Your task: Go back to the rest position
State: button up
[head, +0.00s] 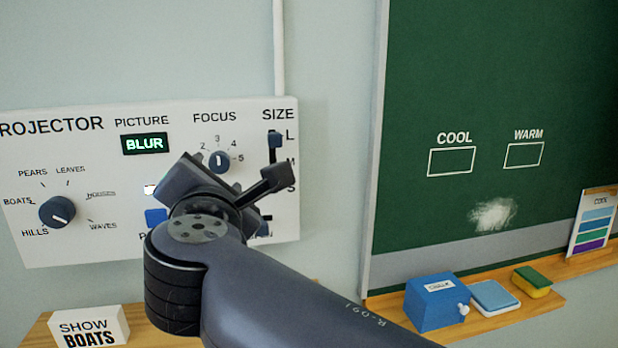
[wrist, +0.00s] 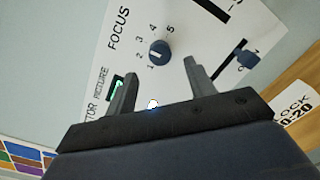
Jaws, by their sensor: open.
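My gripper (head: 245,168) is in front of the right half of the white projector panel (head: 100,225), with its jaws open and nothing between them. In the wrist view both fingers of my gripper (wrist: 161,68) show apart, pointing toward the panel near the focus knob (wrist: 159,50). I cannot tell whether they touch the panel. The focus knob also shows in the head view (head: 219,161), its white mark about upright. The picture display (head: 145,143) reads BLUR in green. My arm and gripper hide part of the panel's lower right.
The picture-choice knob (head: 58,212) and a blue button (head: 156,217) are on the panel. A SHOW BOATS sign (head: 88,326) stands below. At right are a chalkboard (head: 500,80), a blue chalk box (head: 436,302) and a sponge (head: 533,281). A vertical pipe (head: 279,45) runs above the panel.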

aim_at(218, 162)
jog(key=p+x, duration=0.1)
jog(key=x, duration=0.4)
jog(key=shift+w, duration=0.2)
jog(key=shift+a+r+n+p, duration=0.1)
jog(key=shift+r+n+p, duration=0.05)
jog(key=shift+n+p, duration=0.35)
jog(key=shift+s+n+p, duration=0.15)
jog(key=shift+n+p, duration=0.65)
jog(key=shift+p, duration=0.1)
jog(key=n+p, duration=0.5)
jog(key=n, duration=0.1)
jog(key=shift+p, duration=0.35)
jog(key=b+v, duration=0.2)
jog(key=v, duration=0.8)
jog(key=shift+s+f, duration=0.35)
